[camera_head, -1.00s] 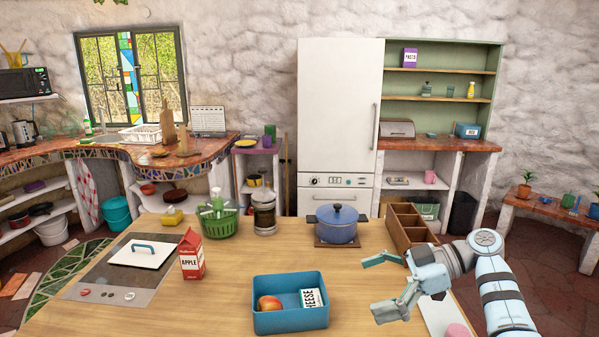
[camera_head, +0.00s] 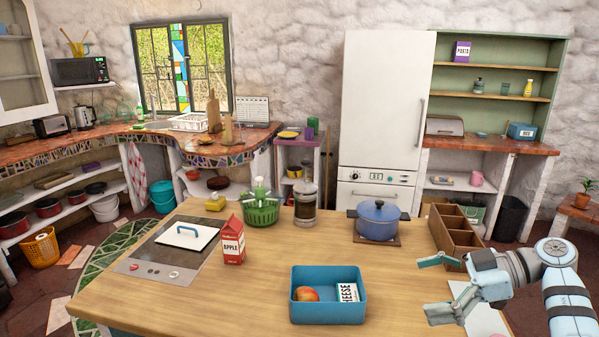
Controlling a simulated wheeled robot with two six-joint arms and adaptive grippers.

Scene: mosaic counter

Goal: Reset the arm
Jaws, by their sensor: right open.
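My right gripper (camera_head: 441,287) is at the right side of the wooden counter, open, with nothing between its fingers. Its arm comes in from the lower right corner. The fingers point left, toward the blue bin (camera_head: 328,307), and are apart from it. The bin holds an apple or similar red-yellow fruit (camera_head: 306,294) and a white cheese box (camera_head: 348,292). My left gripper is not in view.
A red apple carton (camera_head: 233,242), a green basket (camera_head: 262,213), a French press (camera_head: 305,205) and a blue pot (camera_head: 378,220) stand on the counter (camera_head: 200,310). A wooden divided box (camera_head: 454,238) is just behind my right gripper. The counter's front left is clear.

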